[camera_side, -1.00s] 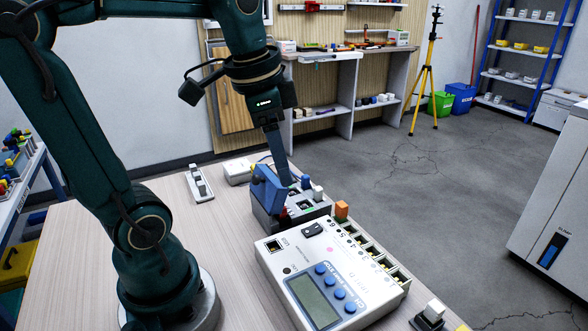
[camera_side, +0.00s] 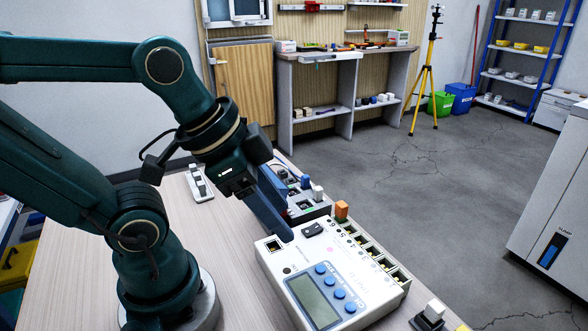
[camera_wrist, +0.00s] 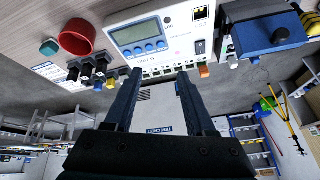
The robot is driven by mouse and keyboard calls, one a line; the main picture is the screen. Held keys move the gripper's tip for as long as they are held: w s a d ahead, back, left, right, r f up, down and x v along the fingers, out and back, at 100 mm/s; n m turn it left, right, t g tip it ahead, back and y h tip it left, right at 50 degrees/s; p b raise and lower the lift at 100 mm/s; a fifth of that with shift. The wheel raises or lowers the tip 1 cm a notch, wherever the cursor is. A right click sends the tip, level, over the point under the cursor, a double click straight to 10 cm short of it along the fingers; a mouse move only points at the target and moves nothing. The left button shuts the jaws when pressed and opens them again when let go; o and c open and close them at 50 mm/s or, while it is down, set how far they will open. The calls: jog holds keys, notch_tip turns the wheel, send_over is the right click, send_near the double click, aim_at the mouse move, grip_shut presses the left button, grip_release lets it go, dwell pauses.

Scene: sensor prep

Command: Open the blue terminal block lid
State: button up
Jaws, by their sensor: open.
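The terminal block (camera_side: 312,210) is a grey box behind the white meter on the table. Part of its socketed top shows in the side view. Its blue lid (camera_wrist: 256,24) shows as a broad blue panel at the upper right of the wrist view.
The white meter (camera_side: 348,258) with a screen and blue buttons fills the table in front of the block. An orange plug (camera_side: 341,210) stands at its back edge. A red round dish (camera_wrist: 77,37) and several small connectors (camera_wrist: 98,68) show in the wrist view.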

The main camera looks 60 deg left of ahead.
jog(key=w+a+n+g, duration=0.1)
jog(key=a+g, duration=0.1)
jog(key=a, duration=0.4)
jog(key=w+a+n+g, duration=0.1)
jog(key=w+a, duration=0.1)
jog(key=a, duration=0.4)
jog(key=w+a+n+g, duration=0.1)
jog(key=a+n+g, duration=0.1)
jog(key=a, duration=0.4)
jog(key=shift+w+r+g+y, duration=0.2)
jog(key=shift+g+y, duration=0.1)
jog(key=shift+y, duration=0.1)
jog(key=shift+s+a+f, duration=0.15)
jog(key=shift+a+f, duration=0.1)
jog(key=shift+f, duration=2.5)
grip_shut()
